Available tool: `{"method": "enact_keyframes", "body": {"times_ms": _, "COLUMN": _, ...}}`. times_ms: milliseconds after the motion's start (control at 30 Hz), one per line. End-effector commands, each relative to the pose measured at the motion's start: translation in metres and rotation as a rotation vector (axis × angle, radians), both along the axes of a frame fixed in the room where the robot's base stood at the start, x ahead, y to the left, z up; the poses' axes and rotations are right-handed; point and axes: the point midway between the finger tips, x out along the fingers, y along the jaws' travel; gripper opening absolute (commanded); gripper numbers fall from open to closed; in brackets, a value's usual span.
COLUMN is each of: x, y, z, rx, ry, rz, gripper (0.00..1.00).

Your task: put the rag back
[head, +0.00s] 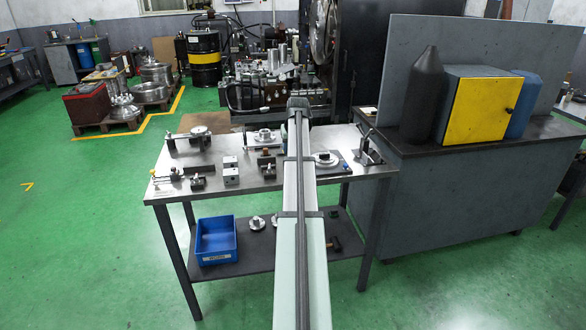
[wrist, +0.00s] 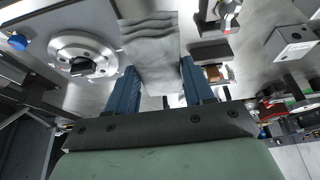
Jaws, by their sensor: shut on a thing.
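The rag (wrist: 150,40) is a grey, wavy-folded cloth in the upper middle of the wrist view. My gripper (wrist: 158,66) has its two blue fingers on either side of the rag and is shut on it. Part of the rag lies between the fingers, and the rest reaches out beyond their tips. I cannot tell whether the rag touches the steel tabletop or is just above it. In the head view my own arm covers the middle of the table, and neither the rag nor the gripper can be made out there.
The steel workbench (head: 229,201) carries several metal fixtures and blocks. A round flanged disc (wrist: 72,47) is left of the rag in the wrist view, and a grey block (wrist: 291,42) is far right. A blue bin (head: 216,257) sits on the lower shelf.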

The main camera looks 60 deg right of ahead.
Motion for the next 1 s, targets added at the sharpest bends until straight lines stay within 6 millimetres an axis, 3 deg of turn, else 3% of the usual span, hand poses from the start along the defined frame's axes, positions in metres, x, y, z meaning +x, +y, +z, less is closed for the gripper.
{"method": "enact_keyframes", "body": {"times_ms": 200, "x": -0.001, "y": 0.001, "z": -0.036, "rx": 0.002, "ry": 0.001, "rz": -0.001, "gripper": 0.18}}
{"method": "enact_keyframes", "body": {"times_ms": 633, "x": 0.0, "y": 0.001, "z": -0.077, "rx": 0.001, "ry": 0.001, "rz": -0.002, "gripper": 0.18}}
{"method": "enact_keyframes", "body": {"times_ms": 1000, "x": 0.0, "y": 0.0, "z": -0.081, "rx": 0.001, "ry": 0.001, "rz": -0.002, "gripper": 0.18}}
